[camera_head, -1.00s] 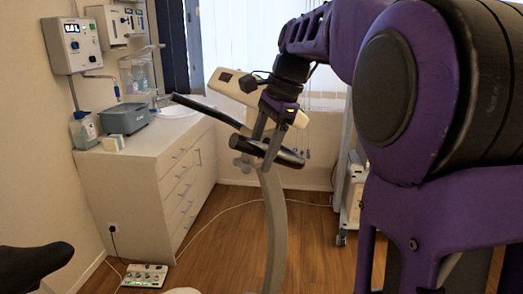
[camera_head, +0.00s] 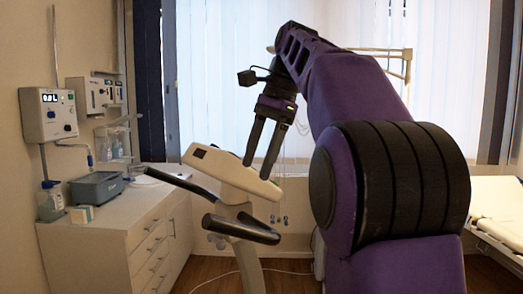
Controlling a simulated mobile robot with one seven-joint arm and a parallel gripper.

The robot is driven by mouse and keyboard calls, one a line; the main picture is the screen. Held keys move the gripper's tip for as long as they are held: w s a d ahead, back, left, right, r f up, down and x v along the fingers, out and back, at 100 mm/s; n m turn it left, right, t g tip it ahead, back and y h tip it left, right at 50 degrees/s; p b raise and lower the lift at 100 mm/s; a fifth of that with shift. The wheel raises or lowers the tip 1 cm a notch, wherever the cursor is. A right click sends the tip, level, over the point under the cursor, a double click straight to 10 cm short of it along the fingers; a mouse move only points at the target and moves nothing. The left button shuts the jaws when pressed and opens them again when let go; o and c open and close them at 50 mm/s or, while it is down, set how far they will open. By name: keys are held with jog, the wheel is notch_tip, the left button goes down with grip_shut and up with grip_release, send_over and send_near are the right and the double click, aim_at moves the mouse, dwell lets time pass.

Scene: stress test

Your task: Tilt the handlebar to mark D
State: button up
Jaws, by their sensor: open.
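The handlebar (camera_head: 242,230) is a black-gripped bar on a pale exercise-bike post. Its near grip curves to the right below the console, and its far grip (camera_head: 180,181) reaches to the upper left. The pale console (camera_head: 225,170) sits tilted above it. My gripper (camera_head: 257,171) points down with two dark fingers apart and nothing between them. The fingertips overlap the console's right part in the picture, above the near grip and apart from it. I cannot tell whether they touch the console. No mark D can be made out.
A white cabinet (camera_head: 120,232) with drawers stands at the left, carrying a grey box (camera_head: 97,188) and a bottle (camera_head: 50,200). Control boxes hang on the left wall. A padded bed (camera_head: 497,212) is at the right. Bright blinds cover the back window.

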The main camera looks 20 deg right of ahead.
jog(key=shift+v, duration=0.9)
